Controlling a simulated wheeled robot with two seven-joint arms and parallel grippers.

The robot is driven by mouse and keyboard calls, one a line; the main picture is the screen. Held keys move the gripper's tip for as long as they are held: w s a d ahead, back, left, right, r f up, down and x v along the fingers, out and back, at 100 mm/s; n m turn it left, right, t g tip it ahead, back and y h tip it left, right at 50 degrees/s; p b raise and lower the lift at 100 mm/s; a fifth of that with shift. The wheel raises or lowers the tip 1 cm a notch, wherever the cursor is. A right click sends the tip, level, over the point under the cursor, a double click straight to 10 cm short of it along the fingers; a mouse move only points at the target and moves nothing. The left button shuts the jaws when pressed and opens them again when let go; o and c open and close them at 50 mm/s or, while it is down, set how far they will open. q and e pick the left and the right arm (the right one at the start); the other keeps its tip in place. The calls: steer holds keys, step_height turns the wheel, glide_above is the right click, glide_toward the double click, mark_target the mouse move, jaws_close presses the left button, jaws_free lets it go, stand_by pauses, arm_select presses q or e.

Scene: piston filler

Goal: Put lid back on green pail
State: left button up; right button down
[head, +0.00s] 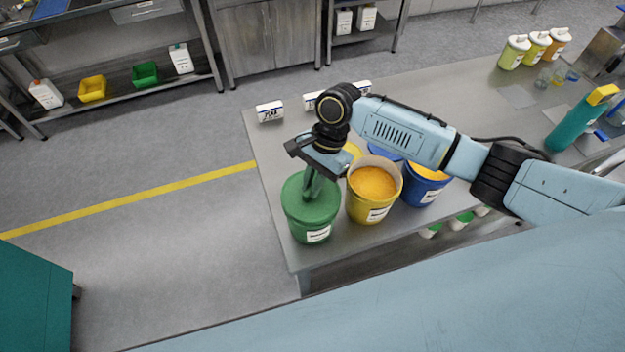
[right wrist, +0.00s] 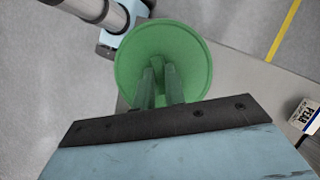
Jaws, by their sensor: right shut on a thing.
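The green pail (head: 310,227) stands near the left end of the steel table, with a white label on its front. The green lid (head: 322,207) is at the top of the pail. It looks level and seated or nearly so, but I cannot tell if it is fully down. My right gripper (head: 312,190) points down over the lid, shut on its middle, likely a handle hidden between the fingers. In the right wrist view the round lid (right wrist: 193,60) fills the space under the fingers (right wrist: 160,70) and hides the pail. My left gripper is not in view.
A yellow pail (head: 371,204) with orange contents stands just right of the green pail. A blue pail (head: 424,187) is beyond it. Bottles and a teal container (head: 575,122) stand farther right.

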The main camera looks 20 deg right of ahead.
steer(key=c, duration=0.9)
jaws_free()
steer(key=shift+r, duration=3.5)
jaws_close()
